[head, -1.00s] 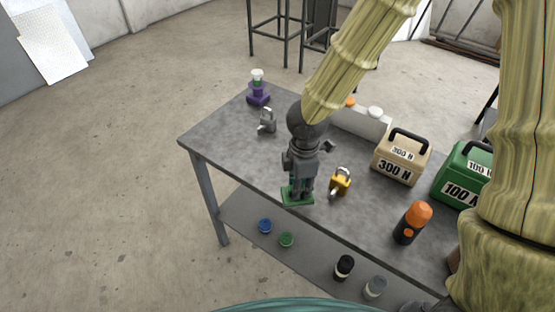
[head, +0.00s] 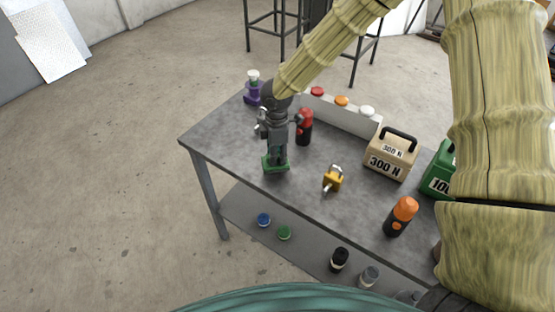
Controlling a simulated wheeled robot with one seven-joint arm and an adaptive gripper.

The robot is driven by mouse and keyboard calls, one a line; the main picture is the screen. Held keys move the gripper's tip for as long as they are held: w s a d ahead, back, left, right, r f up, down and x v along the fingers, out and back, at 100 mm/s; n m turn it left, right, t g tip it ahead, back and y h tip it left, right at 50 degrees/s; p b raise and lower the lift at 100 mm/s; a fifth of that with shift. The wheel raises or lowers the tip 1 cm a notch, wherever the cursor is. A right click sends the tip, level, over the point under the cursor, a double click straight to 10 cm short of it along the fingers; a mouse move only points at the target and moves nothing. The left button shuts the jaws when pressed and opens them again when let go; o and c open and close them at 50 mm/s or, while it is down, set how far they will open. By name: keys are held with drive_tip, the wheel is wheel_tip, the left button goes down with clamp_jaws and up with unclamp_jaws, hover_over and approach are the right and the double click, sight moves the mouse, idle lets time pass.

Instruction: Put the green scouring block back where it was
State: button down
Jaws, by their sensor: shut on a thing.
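The green scouring block (head: 268,165) is a small flat green piece near the table's front left edge. My gripper (head: 275,157) points down and is shut on it. The fingers cover much of the block, and I cannot tell whether its underside touches the grey table top (head: 225,135).
A silver padlock (head: 261,116) and purple bottle (head: 252,94) stand left behind my gripper, a red-topped bottle (head: 304,128) close right. A yellow padlock (head: 333,179), orange-topped bottle (head: 400,216), 300 N case (head: 391,157) and green case (head: 440,175) lie farther right. The front left top is clear.

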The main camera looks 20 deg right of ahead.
sight(278, 161)
drive_tip(key=shift+s+f+p, duration=0.35)
drive_tip(key=shift+f+p, duration=0.1)
drive_tip(key=shift+f, duration=0.3)
drive_tip(key=shift+w+f, duration=0.15)
drive_tip(key=shift+f, duration=0.7)
drive_tip(key=c, duration=1.3)
unclamp_jaws()
drive_tip(key=shift+o, duration=0.2)
drive_tip(key=shift+r, duration=0.1)
drive_tip(key=shift+r+b, duration=1.2)
drive_tip(key=shift+r, duration=4.7)
